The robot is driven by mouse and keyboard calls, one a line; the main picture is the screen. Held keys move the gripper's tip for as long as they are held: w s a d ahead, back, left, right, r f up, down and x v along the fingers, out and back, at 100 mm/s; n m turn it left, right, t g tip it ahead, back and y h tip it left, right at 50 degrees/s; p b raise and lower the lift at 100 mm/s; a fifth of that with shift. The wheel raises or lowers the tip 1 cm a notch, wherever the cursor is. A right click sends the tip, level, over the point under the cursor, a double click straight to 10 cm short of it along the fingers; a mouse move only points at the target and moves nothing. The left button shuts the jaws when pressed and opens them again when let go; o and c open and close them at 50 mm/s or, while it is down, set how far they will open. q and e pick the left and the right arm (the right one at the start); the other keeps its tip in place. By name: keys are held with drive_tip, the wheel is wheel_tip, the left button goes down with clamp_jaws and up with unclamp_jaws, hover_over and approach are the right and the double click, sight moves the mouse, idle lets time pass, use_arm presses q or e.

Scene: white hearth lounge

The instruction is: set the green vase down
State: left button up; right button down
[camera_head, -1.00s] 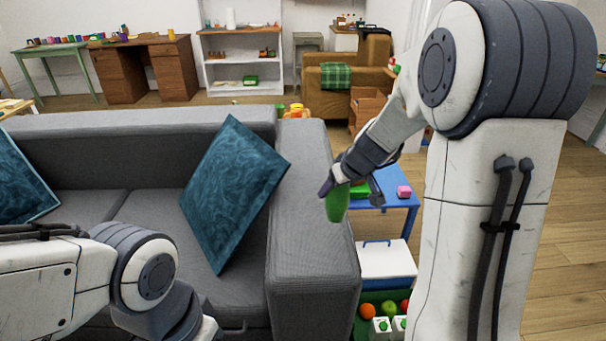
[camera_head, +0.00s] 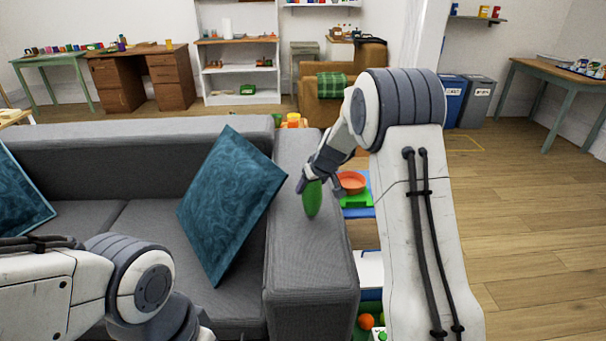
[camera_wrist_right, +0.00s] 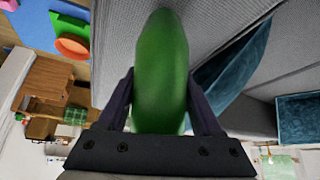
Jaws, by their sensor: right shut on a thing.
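The green vase (camera_head: 313,198) is upright over the right armrest of the grey sofa (camera_head: 308,262). My right gripper (camera_head: 309,183) is shut on its upper part. In the right wrist view the vase (camera_wrist_right: 162,75) sits between the two fingers (camera_wrist_right: 162,105), with the grey armrest fabric beyond its far end. I cannot tell whether its base touches the armrest. My left arm crosses the lower left of the head view, and its gripper is out of the picture.
A teal cushion (camera_head: 230,203) leans on the sofa just left of the armrest. Right of the armrest, a blue table (camera_head: 358,212) holds an orange bowl (camera_head: 351,181) and a green item. The front of the armrest top is bare.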

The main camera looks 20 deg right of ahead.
drive_tip(key=w, duration=0.3)
drive_tip(key=w+f, duration=0.1)
drive_tip(key=w, duration=0.1)
drive_tip(key=shift+w+a+p, duration=0.1)
drive_tip(key=shift+a+p, duration=0.2)
drive_tip(key=shift+p, duration=0.05)
drive_tip(key=shift+f, duration=0.25)
drive_tip(key=shift+f, duration=0.1)
drive_tip(key=shift+c, duration=2.1)
unclamp_jaws()
drive_tip(key=shift+f, duration=0.1)
drive_tip(key=o, duration=0.4)
drive_tip(key=shift+c, duration=0.2)
